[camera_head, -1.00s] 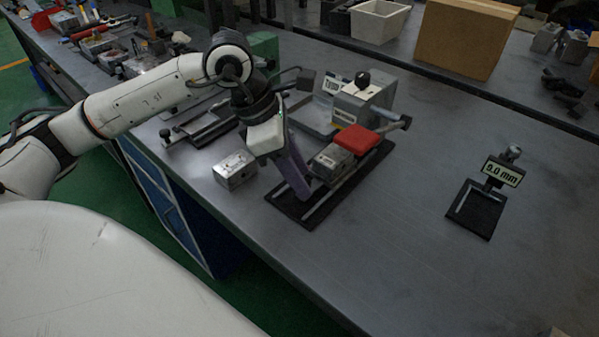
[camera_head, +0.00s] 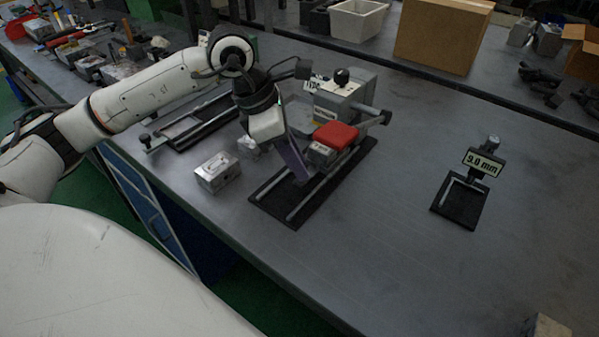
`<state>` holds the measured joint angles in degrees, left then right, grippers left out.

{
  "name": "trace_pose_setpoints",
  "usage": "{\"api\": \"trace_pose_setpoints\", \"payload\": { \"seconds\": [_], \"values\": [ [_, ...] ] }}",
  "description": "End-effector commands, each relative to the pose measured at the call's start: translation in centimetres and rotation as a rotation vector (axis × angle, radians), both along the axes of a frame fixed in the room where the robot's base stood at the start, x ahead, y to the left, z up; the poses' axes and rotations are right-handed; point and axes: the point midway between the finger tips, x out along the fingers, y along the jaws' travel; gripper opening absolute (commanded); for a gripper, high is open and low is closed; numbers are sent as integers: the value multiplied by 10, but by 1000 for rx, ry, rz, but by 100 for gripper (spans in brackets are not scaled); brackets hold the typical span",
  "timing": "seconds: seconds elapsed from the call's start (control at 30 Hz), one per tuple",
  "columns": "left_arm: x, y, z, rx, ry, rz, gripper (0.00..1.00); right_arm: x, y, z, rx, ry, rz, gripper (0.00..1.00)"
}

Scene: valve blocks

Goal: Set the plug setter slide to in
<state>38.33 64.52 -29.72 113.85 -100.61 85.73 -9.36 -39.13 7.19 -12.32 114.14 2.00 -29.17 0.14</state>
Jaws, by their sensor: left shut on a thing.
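The plug setter has a black base (camera_head: 345,178) with two pale rails on the table, a red pad (camera_head: 336,134) and a grey end unit (camera_head: 343,100) with a black knob. A small metal slide block (camera_head: 321,153) sits on the rails, close against the near side of the red pad. My left gripper (camera_head: 296,170) reaches down at the block's left side, its purple-grey finger over the rails. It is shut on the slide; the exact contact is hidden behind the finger. My right gripper is not in view.
A loose metal block (camera_head: 217,172) stands left of the base near the table edge.

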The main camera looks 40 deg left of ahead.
Motion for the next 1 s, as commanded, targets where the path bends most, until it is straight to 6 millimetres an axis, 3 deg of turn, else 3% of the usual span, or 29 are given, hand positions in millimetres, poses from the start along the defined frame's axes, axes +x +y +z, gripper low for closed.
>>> {"api": "trace_pose_setpoints", "payload": {
  "seconds": [0.37,0.4,0.5,0.8,1.0],
  "values": [
    [5,8,2,-4,-7,20,0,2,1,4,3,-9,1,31],
    [6,8,2,-4,-8,20,27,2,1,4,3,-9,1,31],
    [5,8,1,-3,-6,19,38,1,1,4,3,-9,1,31],
    [3,8,3,-3,-1,17,38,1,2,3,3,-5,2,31],
    [-3,16,29,-1,-5,19,38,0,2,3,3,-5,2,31]
  ]
}}
